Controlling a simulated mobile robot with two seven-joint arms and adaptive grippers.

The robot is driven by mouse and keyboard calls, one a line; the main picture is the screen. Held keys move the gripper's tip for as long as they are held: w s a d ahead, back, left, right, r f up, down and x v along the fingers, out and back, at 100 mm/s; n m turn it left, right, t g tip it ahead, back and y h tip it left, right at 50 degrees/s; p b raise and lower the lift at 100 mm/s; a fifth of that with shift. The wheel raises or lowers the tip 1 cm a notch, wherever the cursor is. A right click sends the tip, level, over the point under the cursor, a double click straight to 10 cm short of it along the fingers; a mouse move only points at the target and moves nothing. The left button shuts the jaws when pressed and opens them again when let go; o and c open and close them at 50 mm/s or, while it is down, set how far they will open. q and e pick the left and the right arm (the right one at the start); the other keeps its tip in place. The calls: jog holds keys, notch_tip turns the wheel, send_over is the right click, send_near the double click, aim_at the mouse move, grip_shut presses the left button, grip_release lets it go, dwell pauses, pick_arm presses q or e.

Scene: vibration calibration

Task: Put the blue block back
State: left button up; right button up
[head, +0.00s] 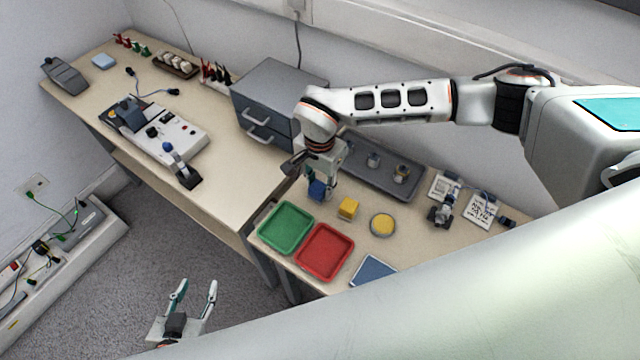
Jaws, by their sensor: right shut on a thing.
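The blue block (317,190) is between the fingers of my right gripper (318,184), over the table just behind the green tray and left of the yellow block. My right gripper points down and is shut on the blue block. I cannot tell whether the block touches the tabletop. My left gripper (193,296) is open and empty, low over the grey floor at the bottom of the view, away from the tables.
A green tray (263,238), a red tray (327,273) and a blue tray (374,267) line the near edge. A dark tray (352,165) and grey drawer cabinet (268,88) are behind.

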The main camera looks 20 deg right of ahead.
aim_at(320, 183)
jog(key=o, duration=1.1)
jog(key=shift+c, duration=0.2)
notch_tip(320, 183, up, 12)
jog(key=shift+r, duration=0.15)
